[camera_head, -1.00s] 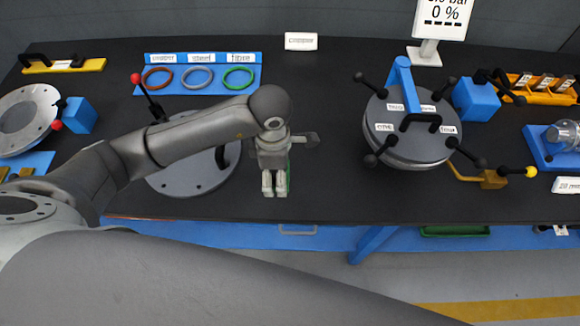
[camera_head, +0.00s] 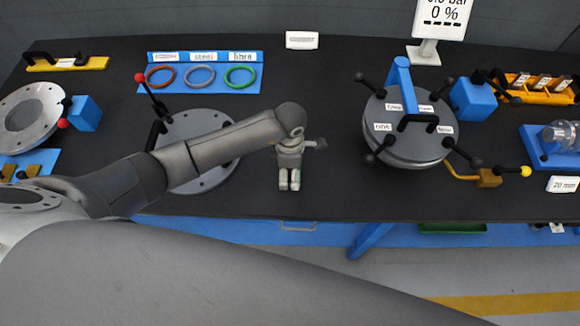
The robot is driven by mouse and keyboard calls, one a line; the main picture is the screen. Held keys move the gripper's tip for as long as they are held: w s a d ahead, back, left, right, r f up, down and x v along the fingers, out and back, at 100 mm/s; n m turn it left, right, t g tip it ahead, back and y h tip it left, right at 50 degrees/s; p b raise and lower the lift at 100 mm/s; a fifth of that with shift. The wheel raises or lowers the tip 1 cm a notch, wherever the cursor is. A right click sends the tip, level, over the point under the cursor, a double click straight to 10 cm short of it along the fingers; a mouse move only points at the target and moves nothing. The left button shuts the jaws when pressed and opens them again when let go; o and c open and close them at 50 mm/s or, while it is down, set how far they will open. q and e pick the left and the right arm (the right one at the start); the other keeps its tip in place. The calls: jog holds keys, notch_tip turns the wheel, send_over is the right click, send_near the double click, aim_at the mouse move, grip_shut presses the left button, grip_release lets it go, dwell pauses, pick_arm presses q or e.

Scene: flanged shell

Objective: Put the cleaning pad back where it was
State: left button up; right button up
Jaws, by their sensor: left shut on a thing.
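My left gripper (camera_head: 289,181) points down over the bare middle of the black table, between the flanged disc on the left and the lidded vessel on the right. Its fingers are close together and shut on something. What it holds is almost wholly hidden by the fingers; a green edge showed beside them earlier, which fits a cleaning pad, but it does not show now. No other cleaning pad can be made out. My right gripper is not in view.
The grey flanged disc (camera_head: 200,178) lies partly under my left arm. The lidded vessel (camera_head: 410,150) has several black-knobbed arms around it. A blue ring holder (camera_head: 205,58), a yellow tool with a black handle (camera_head: 68,63) and a display (camera_head: 441,20) stand at the back.

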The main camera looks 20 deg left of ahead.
pick_arm(q)
jog(key=shift+f, duration=0.1)
jog(key=o, duration=1)
